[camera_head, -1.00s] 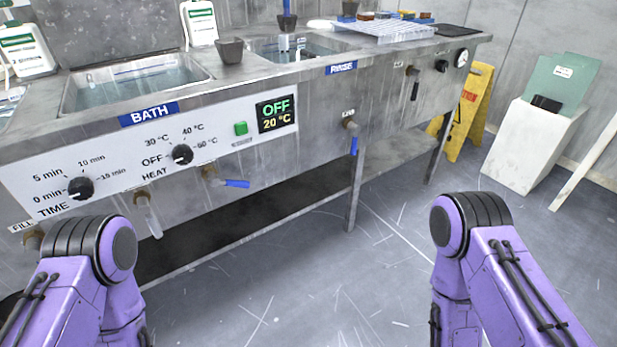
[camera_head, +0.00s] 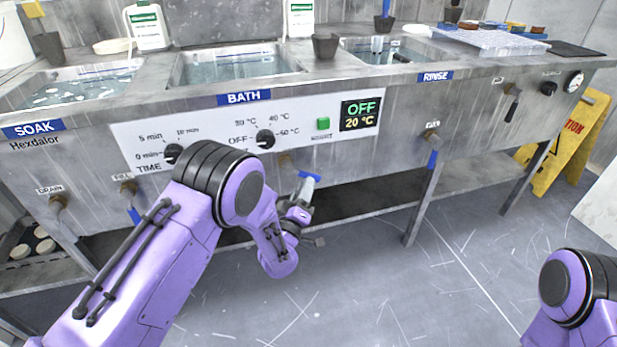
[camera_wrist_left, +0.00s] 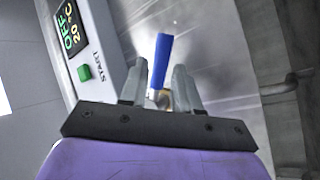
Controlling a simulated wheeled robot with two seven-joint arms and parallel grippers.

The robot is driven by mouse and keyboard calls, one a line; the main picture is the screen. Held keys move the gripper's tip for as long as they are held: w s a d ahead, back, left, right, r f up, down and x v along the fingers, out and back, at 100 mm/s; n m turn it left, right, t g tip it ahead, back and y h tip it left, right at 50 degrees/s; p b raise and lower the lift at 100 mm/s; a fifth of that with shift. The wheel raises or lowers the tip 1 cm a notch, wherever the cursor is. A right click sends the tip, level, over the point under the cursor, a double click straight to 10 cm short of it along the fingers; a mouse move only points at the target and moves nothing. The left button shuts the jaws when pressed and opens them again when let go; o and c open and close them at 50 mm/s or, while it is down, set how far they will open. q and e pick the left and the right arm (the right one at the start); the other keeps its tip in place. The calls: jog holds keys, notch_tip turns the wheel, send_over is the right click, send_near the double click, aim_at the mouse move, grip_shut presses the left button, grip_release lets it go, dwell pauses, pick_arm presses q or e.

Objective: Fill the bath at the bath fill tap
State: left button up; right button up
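The bath (camera_head: 290,77) is a steel basin with clear bluish water below its rim. On the front panel under it, a brass tap (camera_head: 285,158) has a blue lever (camera_head: 311,176) pointing right; no label on this tap is readable. My left gripper (camera_head: 303,192) is at this lever. In the left wrist view, the blue lever (camera_wrist_left: 161,60) and brass tap part (camera_wrist_left: 161,98) show between the two separated fingers of the left gripper (camera_wrist_left: 160,88). The fingers look open; contact cannot be told. My right gripper is out of view; only its arm shows.
A tap labelled FILL (camera_head: 128,188) and one labelled DRAIN (camera_head: 57,201) are to the left. The rinse tap (camera_head: 432,138) is to the right. The green START button (camera_head: 323,123) and a display (camera_head: 360,114) reading OFF, 20 °C are above. A table leg (camera_head: 424,205) stands right of the gripper.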

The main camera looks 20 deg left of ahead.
pick_arm(q)
jog(key=x, duration=0.4)
jog(key=shift+w, duration=0.25)
grip_shut()
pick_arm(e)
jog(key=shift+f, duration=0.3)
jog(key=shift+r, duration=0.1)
